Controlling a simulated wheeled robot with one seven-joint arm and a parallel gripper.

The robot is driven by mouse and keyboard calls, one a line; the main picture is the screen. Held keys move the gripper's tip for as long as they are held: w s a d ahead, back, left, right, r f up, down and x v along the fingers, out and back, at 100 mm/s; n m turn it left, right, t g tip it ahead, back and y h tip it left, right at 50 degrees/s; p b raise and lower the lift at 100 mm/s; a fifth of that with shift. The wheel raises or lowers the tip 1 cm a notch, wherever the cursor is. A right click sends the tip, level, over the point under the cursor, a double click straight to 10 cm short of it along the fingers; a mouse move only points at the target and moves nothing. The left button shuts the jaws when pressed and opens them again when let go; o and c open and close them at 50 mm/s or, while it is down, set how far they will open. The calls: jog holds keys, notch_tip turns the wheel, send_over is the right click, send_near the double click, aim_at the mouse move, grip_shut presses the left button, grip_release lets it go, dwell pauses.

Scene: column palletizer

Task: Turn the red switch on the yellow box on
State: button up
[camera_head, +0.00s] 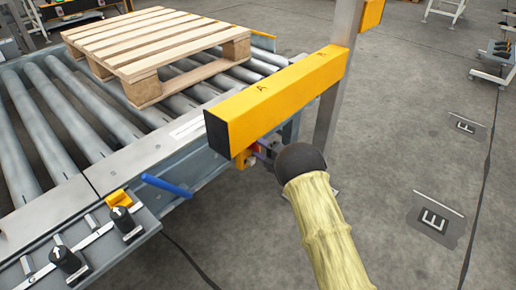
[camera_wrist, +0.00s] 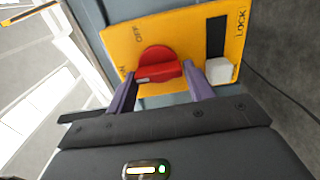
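The yellow box (camera_wrist: 195,35) fills the upper middle of the wrist view, with its round red switch (camera_wrist: 158,60) on its face. The switch's raised handle lies nearly level across the picture. "OFF" is printed above and left of the switch; part of another label shows at the left edge. My gripper (camera_wrist: 160,75) has its two purple fingers apart, one at each end of the handle. I cannot tell whether they touch it.
A white block (camera_wrist: 220,71) and a black slot marked "LOCK" sit right of the switch, close to the right finger. The yellow beam (camera_head: 275,100) hangs above. A roller conveyor (camera_head: 60,115) bears a wooden pallet (camera_head: 150,45). Open floor (camera_head: 400,130) lies at right.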

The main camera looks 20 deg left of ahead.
jog(key=o, duration=0.3)
jog(key=shift+d, duration=0.1)
jog(key=p+v, duration=0.6)
jog(key=v, duration=1.1)
jog(key=shift+s+d, duration=0.1)
jog(key=shift+s, duration=0.05)
